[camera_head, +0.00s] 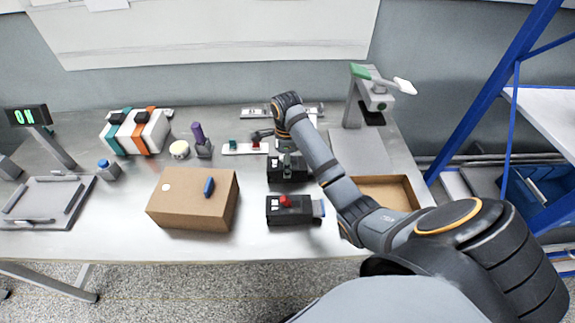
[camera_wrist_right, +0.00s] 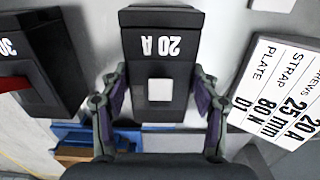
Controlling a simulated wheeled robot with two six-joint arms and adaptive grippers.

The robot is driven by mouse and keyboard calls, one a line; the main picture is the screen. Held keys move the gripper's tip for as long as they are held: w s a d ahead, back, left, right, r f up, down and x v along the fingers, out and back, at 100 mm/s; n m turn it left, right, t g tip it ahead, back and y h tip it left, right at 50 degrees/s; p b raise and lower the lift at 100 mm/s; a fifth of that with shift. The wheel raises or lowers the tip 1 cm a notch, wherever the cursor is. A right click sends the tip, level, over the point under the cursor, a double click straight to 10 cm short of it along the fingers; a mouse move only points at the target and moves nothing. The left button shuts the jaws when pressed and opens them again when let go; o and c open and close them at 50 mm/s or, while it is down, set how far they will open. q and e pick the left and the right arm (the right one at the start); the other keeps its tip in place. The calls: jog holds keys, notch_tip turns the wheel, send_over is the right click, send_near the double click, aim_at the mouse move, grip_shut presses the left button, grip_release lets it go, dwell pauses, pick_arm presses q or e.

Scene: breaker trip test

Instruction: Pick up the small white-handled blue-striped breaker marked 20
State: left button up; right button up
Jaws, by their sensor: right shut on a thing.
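A black breaker (camera_wrist_right: 146,20) marked 20 A lies between the fingers of my right gripper (camera_wrist_right: 160,80) in the right wrist view. Its small square white handle (camera_wrist_right: 160,90) faces the camera. The fingers press on its two long sides. A thin bluish-white strip shows at its near end, partly hidden. In the head view this breaker (camera_head: 275,174) is under my right gripper (camera_head: 287,152), partly covered by it. I cannot tell whether it is clear of the table. My left gripper is out of view.
A second black breaker (camera_head: 289,216), red-handled, lies just in front; its 30 mark (camera_wrist_right: 10,48) shows in the wrist view. A white label card (camera_wrist_right: 277,85) lies on the other side. A cardboard box (camera_head: 190,208) stands left, an open brown tray (camera_head: 412,187) right.

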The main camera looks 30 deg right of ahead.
notch_tip(320, 180, up, 5)
jog(key=p, duration=0.3)
jog(key=shift+s+a+f, duration=0.15)
jog(key=shift+f, duration=0.05)
jog(key=s+a+r+p, duration=0.7)
jog(key=s+p, duration=0.4)
jog(key=p, duration=0.2)
jog(key=shift+a+r+p, duration=0.25)
jog(key=shift+r+p, duration=0.1)
jog(key=shift+r, duration=0.3)
jog(key=shift+s, duration=0.15)
